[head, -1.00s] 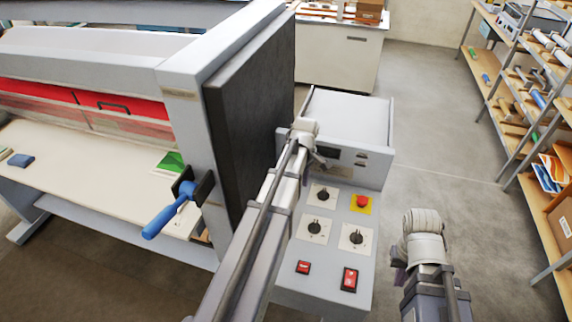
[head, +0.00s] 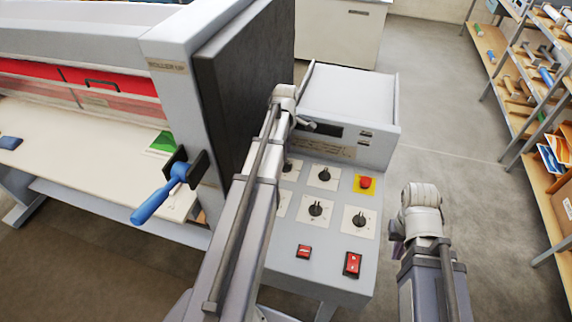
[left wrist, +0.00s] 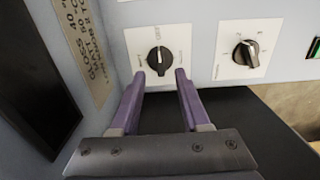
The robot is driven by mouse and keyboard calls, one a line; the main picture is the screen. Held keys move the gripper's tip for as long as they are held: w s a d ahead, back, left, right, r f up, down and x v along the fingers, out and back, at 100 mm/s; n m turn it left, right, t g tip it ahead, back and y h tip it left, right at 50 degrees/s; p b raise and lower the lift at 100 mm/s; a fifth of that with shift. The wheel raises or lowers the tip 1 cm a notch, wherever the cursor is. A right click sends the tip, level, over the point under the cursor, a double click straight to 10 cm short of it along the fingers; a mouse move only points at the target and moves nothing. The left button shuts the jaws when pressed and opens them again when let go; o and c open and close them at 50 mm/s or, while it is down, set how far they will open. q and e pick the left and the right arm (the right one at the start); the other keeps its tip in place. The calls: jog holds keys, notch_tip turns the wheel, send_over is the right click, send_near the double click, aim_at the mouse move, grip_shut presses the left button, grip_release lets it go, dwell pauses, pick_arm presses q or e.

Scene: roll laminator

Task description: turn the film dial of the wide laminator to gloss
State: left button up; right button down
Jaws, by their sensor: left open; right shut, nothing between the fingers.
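The wide laminator's control panel (head: 335,250) has several black dials on white plates, among them an upper one (head: 324,174), a lower middle one (head: 316,208) and a lower right one (head: 360,218). My left arm partly covers the dials at its left. In the left wrist view, my open left gripper (left wrist: 160,77) points at a black dial (left wrist: 159,60), which lies ahead between the fingertips. A second dial (left wrist: 247,52) sits to its right. My right gripper (head: 397,238) is shut and empty, right of the panel.
A red emergency button (head: 365,182) on yellow and two red switches (head: 304,251) (head: 352,264) share the panel. The laminator's dark side wall (head: 240,90) rises left of it, with a blue-handled crank (head: 160,200) in front. A shelf rack (head: 510,120) stands right across open floor.

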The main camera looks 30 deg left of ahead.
aim_at(286, 165)
pick_arm(q)
notch_tip(286, 165, down, 5)
jog(key=b, duration=0.3)
jog(key=shift+r+b, duration=0.15)
jog(key=shift+b, duration=0.2)
grip_shut()
